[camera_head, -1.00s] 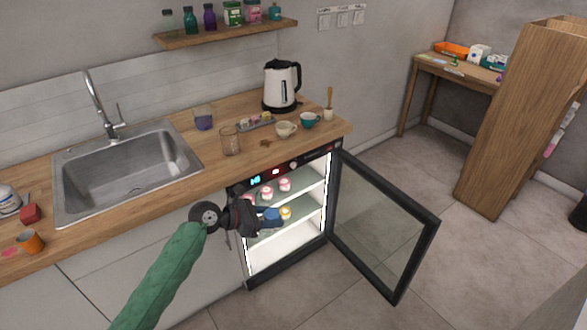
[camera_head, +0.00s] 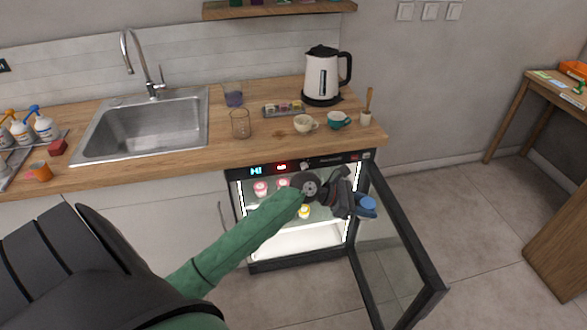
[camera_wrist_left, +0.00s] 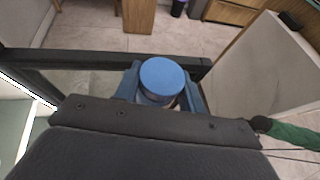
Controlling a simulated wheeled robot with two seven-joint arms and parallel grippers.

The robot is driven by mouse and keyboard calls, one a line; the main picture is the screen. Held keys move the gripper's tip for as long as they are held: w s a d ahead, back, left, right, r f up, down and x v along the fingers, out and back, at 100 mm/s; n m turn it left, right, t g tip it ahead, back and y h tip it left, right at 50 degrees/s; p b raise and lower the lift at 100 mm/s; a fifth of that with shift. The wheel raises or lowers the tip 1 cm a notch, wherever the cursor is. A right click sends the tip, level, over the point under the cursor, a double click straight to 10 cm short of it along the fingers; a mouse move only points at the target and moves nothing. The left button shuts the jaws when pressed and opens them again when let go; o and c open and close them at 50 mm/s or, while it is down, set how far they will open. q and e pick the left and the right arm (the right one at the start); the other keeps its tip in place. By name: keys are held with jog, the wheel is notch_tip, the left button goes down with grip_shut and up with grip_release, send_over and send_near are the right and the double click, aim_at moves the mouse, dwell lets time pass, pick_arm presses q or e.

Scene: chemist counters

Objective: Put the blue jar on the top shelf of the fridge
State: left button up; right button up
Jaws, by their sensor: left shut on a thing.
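The blue jar (camera_head: 367,204) is in my left gripper (camera_head: 358,204), in front of the fridge's right side, near the open door. In the left wrist view the jar's round blue lid (camera_wrist_left: 162,76) faces the camera, between the two blue fingers. The small fridge (camera_head: 262,262) is under the counter, lit inside. Its top shelf (camera_head: 252,197) holds pink-and-white jars (camera_head: 261,188); a yellow-lidded jar (camera_head: 304,211) stands lower down. My left arm hides part of the shelves. My right gripper is not in view.
The fridge's glass door (camera_head: 392,262) stands open to the right, close to my left gripper; its dark frame also shows in the left wrist view (camera_wrist_left: 60,58). Above are the wooden counter (camera_head: 190,165), a kettle (camera_head: 322,78) and cups (camera_head: 305,124).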

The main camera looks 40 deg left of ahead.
pick_arm(q)
jog(key=shift+w+d+f+b, duration=0.2)
jog(key=shift+d+f+b, duration=0.05)
jog(key=shift+d+b, duration=0.05)
jog(key=s+d+r+m+g+h, duration=0.1)
jog(key=d+r+m+g, duration=0.1)
jog(key=d+r, duration=0.3)
jog(key=s+d+r+m+g+h, duration=0.1)
jog(key=d+r+m+g, duration=0.2)
jog(key=d, duration=0.8)
jog(key=shift+s+r, duration=0.15)
jog(key=shift+r, duration=0.95)
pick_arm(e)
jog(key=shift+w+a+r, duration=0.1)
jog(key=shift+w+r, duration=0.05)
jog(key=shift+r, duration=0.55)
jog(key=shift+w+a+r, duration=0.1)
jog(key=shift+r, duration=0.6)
pick_arm(q)
jog(key=shift+s+f, duration=0.1)
jog(key=shift+f, duration=0.1)
